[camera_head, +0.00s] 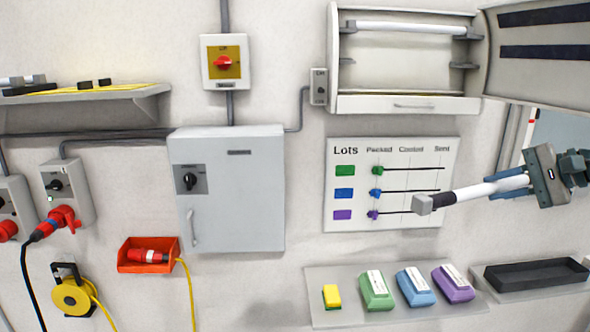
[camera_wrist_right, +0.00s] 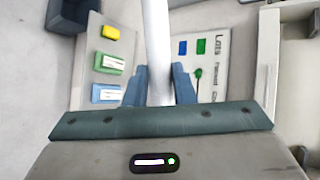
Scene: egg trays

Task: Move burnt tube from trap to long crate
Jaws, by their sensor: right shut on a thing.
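My right gripper (camera_head: 507,185) is shut on a white tube (camera_head: 465,194) with a grey end cap, and it also shows in the right wrist view (camera_wrist_right: 160,85). The tube is held in the air, tilted slightly, in front of the lots board. The long crate (camera_head: 535,272) is a black, empty-looking tray at the lower right, below my right gripper. My left gripper is not in view.
The trap's cover (camera_head: 540,75) hangs open at the upper right. The lots board (camera_head: 345,215) is behind the tube. A sloped shelf (camera_head: 345,317) with coloured blocks stands left of the crate. A grey cabinet (camera_head: 240,215) is further left.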

